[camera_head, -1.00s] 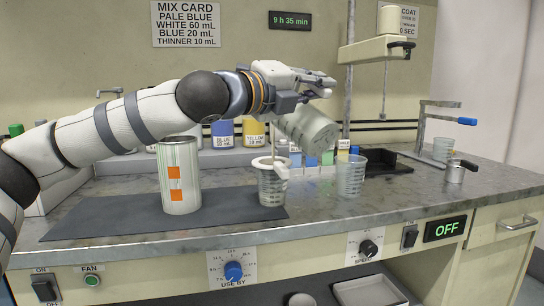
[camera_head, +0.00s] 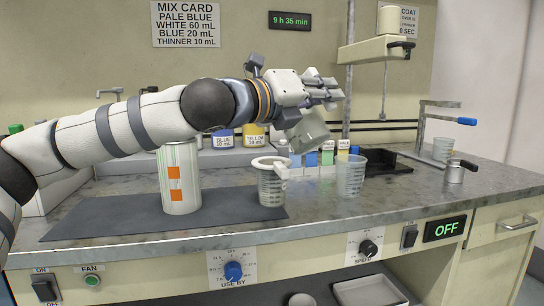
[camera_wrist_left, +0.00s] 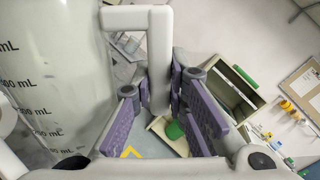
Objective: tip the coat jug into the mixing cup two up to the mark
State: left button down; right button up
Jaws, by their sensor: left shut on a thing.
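The coat jug (camera_head: 309,134), a translucent grey vessel, hangs tilted above the front cup and a little right of it. My left gripper (camera_head: 325,90) is shut on the jug's white handle (camera_wrist_left: 158,60). In the left wrist view the jug's wall (camera_wrist_left: 50,75) shows mL marks; its liquid level cannot be made out. The front clear marked cup (camera_head: 271,188) stands upright with a white ring-shaped piece (camera_head: 271,162) on its rim. A second clear marked cup (camera_head: 351,176) stands to its right. I cannot tell which is mixing cup two. No stream shows. The right gripper is out of view.
A tall can with orange patches (camera_head: 180,180) stands on the dark mat (camera_head: 110,218), left of the cups.

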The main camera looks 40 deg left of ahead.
aim_at(314, 118)
pick_arm(q)
jog(key=f+m, duration=0.2)
jog(key=a+f+m, duration=0.1)
jog(key=f+m, duration=0.1)
jog(key=m, duration=0.1)
jog(key=a+f+m, duration=0.1)
jog(key=f+m, duration=0.1)
jog(key=m, duration=0.1)
jog(key=shift+w+f+g, duration=0.2)
jog(key=shift+f+g, duration=0.1)
jog(key=shift+f, duration=0.1)
jog(key=shift+d+r, duration=0.2)
jog(key=shift+r, duration=0.45)
jog(key=shift+s+r+p, duration=0.1)
jog(key=shift+r+p, duration=0.7)
jog(key=shift+r, duration=0.05)
jog(key=shift+f, duration=0.25)
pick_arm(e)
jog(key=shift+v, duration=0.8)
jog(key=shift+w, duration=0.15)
